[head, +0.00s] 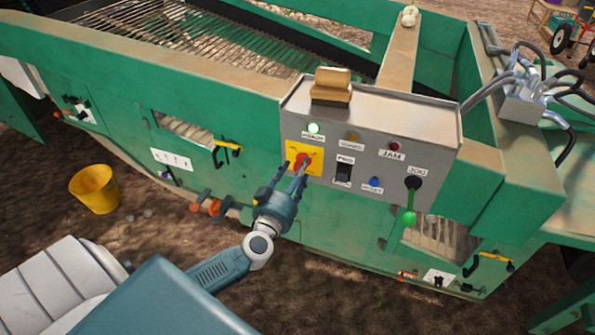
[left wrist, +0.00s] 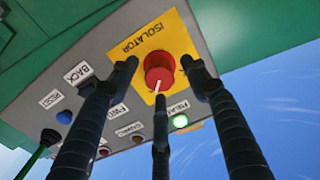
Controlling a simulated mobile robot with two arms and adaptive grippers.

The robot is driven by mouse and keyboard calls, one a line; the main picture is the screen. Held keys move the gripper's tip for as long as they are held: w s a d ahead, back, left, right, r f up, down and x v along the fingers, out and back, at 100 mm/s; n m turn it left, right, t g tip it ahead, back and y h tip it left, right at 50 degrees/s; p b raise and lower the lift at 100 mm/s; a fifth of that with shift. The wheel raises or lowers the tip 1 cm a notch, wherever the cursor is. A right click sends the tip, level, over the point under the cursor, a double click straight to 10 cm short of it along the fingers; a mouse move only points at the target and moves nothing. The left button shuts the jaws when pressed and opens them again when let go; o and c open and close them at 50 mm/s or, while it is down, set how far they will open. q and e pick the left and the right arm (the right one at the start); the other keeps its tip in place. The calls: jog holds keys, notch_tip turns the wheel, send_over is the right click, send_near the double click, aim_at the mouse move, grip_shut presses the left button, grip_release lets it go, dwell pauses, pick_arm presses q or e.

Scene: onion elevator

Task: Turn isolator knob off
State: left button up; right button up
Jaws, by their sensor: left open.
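The red isolator knob (head: 302,160) sits on a yellow plate (head: 317,152) at the left of a grey control panel (head: 430,150). In the left wrist view the knob (left wrist: 160,70) shows a white mark, and the yellow plate (left wrist: 150,42) reads ISOLATOR. My left gripper (head: 292,172) is open, with its three dark fingers spread around the knob. One fingertip overlaps the knob's lower edge in the wrist view; I cannot tell whether any finger touches it. A green light (head: 313,128) is lit above the plate. My right gripper is not in view.
The panel also carries a black rocker switch (head: 343,171), a blue button (head: 375,184) and a green-tipped lever (head: 409,210). A tan block (head: 332,85) sits on top. A yellow bucket (head: 94,188) stands on the dirt floor at left.

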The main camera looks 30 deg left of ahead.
pick_arm(q)
jog(key=shift+w, duration=0.2)
jog(key=shift+c, duration=0.2)
jog(key=c, duration=1.1)
jog(key=n, duration=1.7)
jog(key=shift+a+n+p, duration=0.15)
jog(key=shift+n+p, duration=0.2)
jog(key=shift+n, duration=0.05)
